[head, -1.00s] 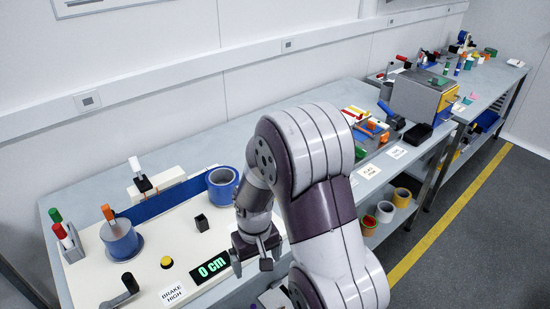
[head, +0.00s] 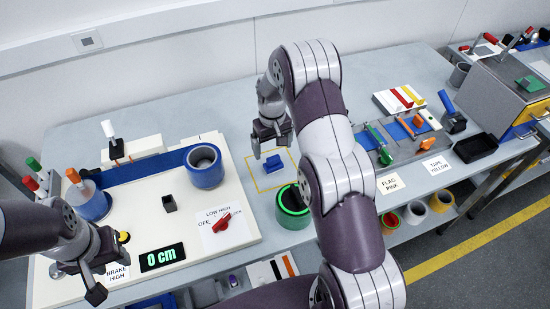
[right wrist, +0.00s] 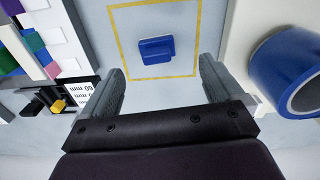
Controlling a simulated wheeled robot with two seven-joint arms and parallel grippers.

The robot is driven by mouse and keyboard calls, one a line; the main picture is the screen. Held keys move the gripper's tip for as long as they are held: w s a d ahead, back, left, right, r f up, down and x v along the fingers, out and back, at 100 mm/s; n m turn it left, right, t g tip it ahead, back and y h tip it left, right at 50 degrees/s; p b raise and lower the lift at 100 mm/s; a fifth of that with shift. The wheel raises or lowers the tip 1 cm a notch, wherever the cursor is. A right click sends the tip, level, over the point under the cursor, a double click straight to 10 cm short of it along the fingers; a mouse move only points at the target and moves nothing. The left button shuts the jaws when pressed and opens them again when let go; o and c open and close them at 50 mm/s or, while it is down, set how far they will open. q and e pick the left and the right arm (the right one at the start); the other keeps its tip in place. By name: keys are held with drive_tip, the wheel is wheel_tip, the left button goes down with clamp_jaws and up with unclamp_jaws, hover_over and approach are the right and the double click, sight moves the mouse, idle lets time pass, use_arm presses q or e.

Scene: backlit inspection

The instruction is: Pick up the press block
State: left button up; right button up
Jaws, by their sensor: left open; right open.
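The press block, seemingly the small blue block (head: 273,168) with a raised part, lies inside a yellow outlined square on the grey table. It also shows in the right wrist view (right wrist: 156,50), ahead of the fingers and between their lines. My right gripper (head: 272,149) is open and empty, above the far side of the square; its fingers also show in the right wrist view (right wrist: 162,82). The block is apart from both fingers. My left gripper (head: 112,282) is open and empty over the front left of the white board.
A blue tape roll (head: 204,166) sits on the white board (head: 150,220) to the left. A tool tray (head: 405,140) lies to the right. The table behind the square is clear.

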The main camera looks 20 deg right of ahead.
sight(273, 158)
drive_tip(key=f+p, duration=0.1)
drive_tip(key=f, duration=0.1)
drive_tip(key=f+p, duration=0.1)
drive_tip(key=f, duration=0.2)
drive_tip(key=w+f+p, duration=0.1)
drive_tip(key=f, duration=0.1)
drive_tip(key=shift+d+f, duration=0.35)
drive_tip(key=shift+f, duration=0.4)
drive_tip(key=c, duration=1)
drive_tip(key=shift+c, duration=1)
